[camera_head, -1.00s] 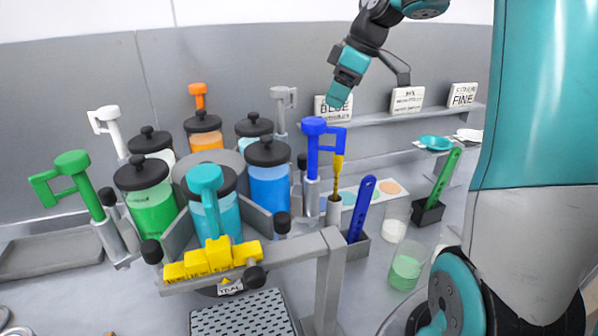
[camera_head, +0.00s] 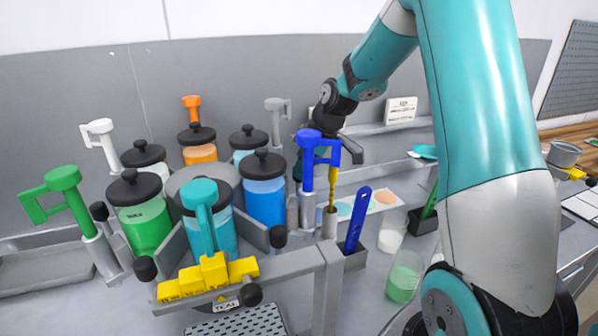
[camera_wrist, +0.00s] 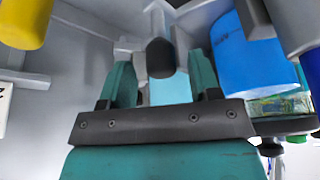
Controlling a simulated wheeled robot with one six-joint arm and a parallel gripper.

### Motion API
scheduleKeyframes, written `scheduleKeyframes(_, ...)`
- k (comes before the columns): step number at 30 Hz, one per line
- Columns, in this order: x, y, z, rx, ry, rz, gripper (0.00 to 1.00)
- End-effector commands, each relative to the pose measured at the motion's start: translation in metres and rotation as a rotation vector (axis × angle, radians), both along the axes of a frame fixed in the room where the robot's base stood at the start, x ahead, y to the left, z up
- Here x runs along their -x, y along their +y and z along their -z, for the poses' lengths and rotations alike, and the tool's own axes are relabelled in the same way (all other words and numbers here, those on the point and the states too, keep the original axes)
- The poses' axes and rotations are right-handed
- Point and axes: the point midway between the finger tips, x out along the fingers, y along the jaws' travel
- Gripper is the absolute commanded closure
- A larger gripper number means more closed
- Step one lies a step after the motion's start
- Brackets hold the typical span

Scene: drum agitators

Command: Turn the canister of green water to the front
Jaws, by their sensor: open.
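The green water canister (camera_head: 145,228), with a black lid, sits on the left side of the round carousel (camera_head: 203,186), left of the teal canister (camera_head: 209,232), which is at the front. The blue canister (camera_head: 265,200) is at the carousel's right. My gripper (camera_wrist: 163,75) is open. In the wrist view its two teal fingers stand either side of a black knob (camera_wrist: 160,57); I cannot tell whether they touch it. The blue canister (camera_wrist: 243,55) also shows there, right of the fingers. In the head view the fingers are mostly hidden behind the blue crank handle (camera_head: 318,148).
Green (camera_head: 62,200), white (camera_head: 100,140) and orange (camera_head: 192,108) crank handles surround the carousel. A grey bar with yellow blocks (camera_head: 208,278) crosses the front. A grey tray (camera_head: 45,272) lies left.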

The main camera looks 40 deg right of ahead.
Motion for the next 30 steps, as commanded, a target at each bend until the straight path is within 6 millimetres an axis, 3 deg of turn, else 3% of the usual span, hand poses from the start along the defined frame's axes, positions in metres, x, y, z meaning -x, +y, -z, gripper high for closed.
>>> scheduleKeyframes(7,-0.009,0.008,0.029,-0.001,0.002,-0.001,0.43)
scheduleKeyframes(18,-0.011,0.010,0.035,0.000,-0.001,0.000,0.43)
scheduleKeyframes(25,-0.011,0.009,0.035,0.000,-0.002,0.002,0.96)
scheduleKeyframes(26,-0.011,0.009,0.035,0.000,-0.002,0.002,1.00)
scheduleKeyframes(30,-0.012,0.007,0.034,0.002,-0.003,0.002,1.00)
